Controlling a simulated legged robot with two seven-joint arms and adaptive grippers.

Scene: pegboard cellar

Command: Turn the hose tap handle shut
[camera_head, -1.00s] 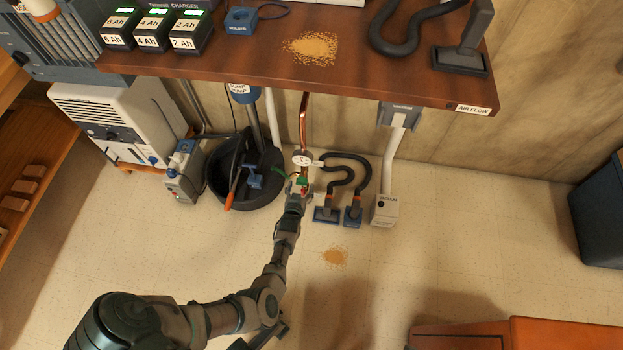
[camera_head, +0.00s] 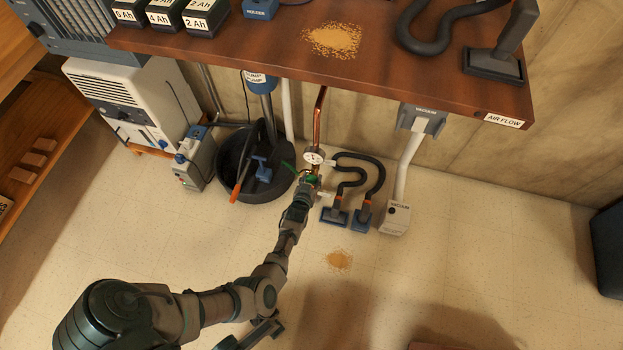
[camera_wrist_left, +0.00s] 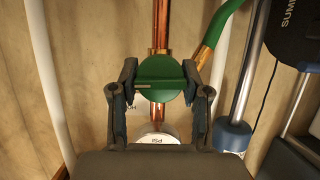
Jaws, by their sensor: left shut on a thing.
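The hose tap handle (camera_wrist_left: 160,78) is a round green knob with a raised bar across it, on a vertical copper pipe (camera_wrist_left: 161,22) in the left wrist view. My left gripper (camera_wrist_left: 158,82) has a finger on each side of the knob and is shut on it. The bar lies about level in that view. In the head view my left gripper (camera_head: 308,186) reaches the tap below the bench, and the handle is mostly hidden behind it. A white pressure gauge (camera_head: 314,157) sits on the pipe just above.
A green hose (camera_wrist_left: 220,25) with a brass end runs beside the tap. A black tub (camera_head: 225,175) stands to the left, and dark hoses with floor nozzles (camera_head: 335,215) to the right. The wooden bench (camera_head: 270,52) overhangs the tap. Open floor lies in front.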

